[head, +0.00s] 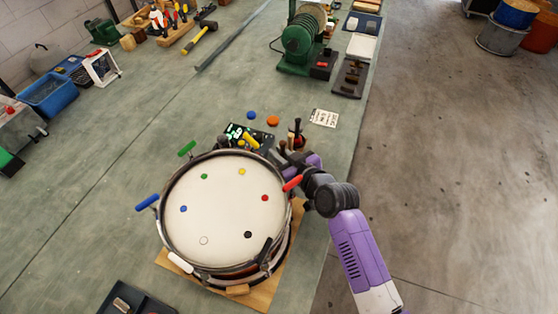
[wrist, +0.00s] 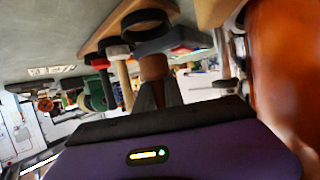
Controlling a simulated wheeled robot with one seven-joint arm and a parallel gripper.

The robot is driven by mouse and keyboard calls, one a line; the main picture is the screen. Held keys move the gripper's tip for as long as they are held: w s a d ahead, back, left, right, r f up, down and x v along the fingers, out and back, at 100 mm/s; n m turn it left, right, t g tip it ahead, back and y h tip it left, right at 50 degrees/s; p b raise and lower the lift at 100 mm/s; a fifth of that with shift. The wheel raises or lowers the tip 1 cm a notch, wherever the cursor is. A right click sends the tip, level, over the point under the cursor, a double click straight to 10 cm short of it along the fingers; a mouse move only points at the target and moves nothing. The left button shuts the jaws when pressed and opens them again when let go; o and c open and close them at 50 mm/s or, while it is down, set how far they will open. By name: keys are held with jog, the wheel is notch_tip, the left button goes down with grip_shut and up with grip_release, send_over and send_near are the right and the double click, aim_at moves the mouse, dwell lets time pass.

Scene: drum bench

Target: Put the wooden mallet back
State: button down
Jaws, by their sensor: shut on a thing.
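My gripper (head: 287,156) is at the back right edge of the drum (head: 225,212), low beside its rim. In the wrist view its dark fingers (wrist: 157,94) are shut on a brown wooden piece (wrist: 153,67), which I take to be the mallet's handle. In the head view a short brown handle end (head: 283,146) shows at the fingers. The rest of the mallet is hidden or too small to tell. In the wrist view a wooden rack (wrist: 98,38) with a black ring (wrist: 148,22) and pale handle (wrist: 122,82) is close by the fingers.
Colored handles stand around the drum rim, with a red one (head: 292,183) beside my wrist. A dark tool with a red part (head: 298,132) stands just behind the gripper.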

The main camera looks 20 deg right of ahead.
jog(key=shift+f, duration=1.85)
jog(key=shift+f, duration=0.15)
jog(key=c, duration=1.4)
grip_release()
jog(key=shift+c, duration=0.2)
jog(key=shift+r, duration=0.25)
jog(key=shift+s, duration=0.35)
jog(key=b+v, duration=0.2)
jog(key=v, duration=0.9)
jog(key=shift+s+r, duration=0.1)
jog(key=shift+s, duration=0.05)
